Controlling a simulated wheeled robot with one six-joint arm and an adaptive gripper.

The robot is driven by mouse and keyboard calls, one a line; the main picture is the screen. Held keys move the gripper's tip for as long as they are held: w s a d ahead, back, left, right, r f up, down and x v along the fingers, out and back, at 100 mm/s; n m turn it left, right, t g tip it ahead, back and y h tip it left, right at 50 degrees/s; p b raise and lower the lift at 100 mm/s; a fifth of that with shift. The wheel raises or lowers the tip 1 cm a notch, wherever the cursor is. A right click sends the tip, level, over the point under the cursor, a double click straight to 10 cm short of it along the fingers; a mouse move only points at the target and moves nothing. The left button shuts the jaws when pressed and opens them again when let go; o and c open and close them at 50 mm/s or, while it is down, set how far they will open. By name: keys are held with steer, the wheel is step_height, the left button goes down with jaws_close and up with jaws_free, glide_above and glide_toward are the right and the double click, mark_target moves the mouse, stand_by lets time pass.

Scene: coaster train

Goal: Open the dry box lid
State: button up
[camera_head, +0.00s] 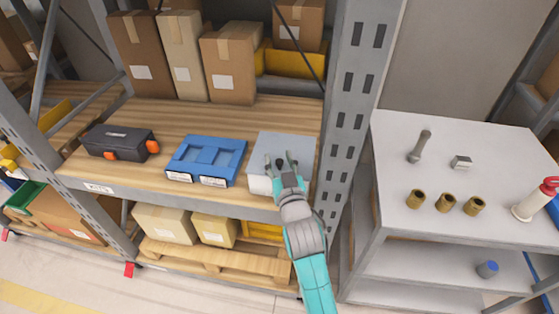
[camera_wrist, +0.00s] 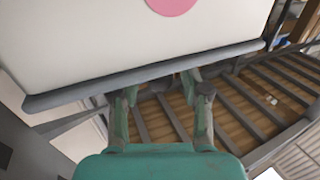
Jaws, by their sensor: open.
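A pale grey box (camera_head: 298,143), which I take for the dry box, stands at the right end of the wooden shelf, its lid shut as far as I can tell. My gripper (camera_head: 281,160) is open at its front, its fingers overlapping the box's near side in the head view. In the wrist view, my gripper's two fingers (camera_wrist: 158,90) reach up to a dark grey edge strip (camera_wrist: 150,76) along a white panel (camera_wrist: 90,35) with a pink disc (camera_wrist: 172,4). Nothing is seen gripped. I cannot tell whether the fingers touch the strip. My gripper hides part of the box front.
A blue case (camera_head: 207,157) and a black toolbox (camera_head: 118,142) stand left of the box. Cardboard boxes (camera_head: 228,65) stand behind. A grey rack upright (camera_head: 350,110) is close on the right. A table (camera_head: 500,150) with small parts stands beyond it.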

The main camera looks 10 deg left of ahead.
jaws_close()
steer(key=shift+r, duration=0.1)
steer(key=shift+w+r+m+g+h, duration=0.3)
steer(key=shift+r+g, duration=0.3)
steer(key=shift+r, duration=0.35)
steer(key=shift+w+r+m+g+h, duration=0.1)
steer(key=shift+w+r+m+g, duration=0.2)
steer(key=shift+r+g, duration=0.45)
steer(key=shift+w+r+g, duration=0.35)
steer(key=shift+r, duration=0.25)
steer(key=shift+w+r+g, duration=0.3)
steer(key=shift+r, duration=0.25)
steer(key=shift+w+r+m+g+h, duration=0.3)
steer(key=shift+w+r+m+g, duration=0.1)
steer(key=shift+w+r+g, duration=0.3)
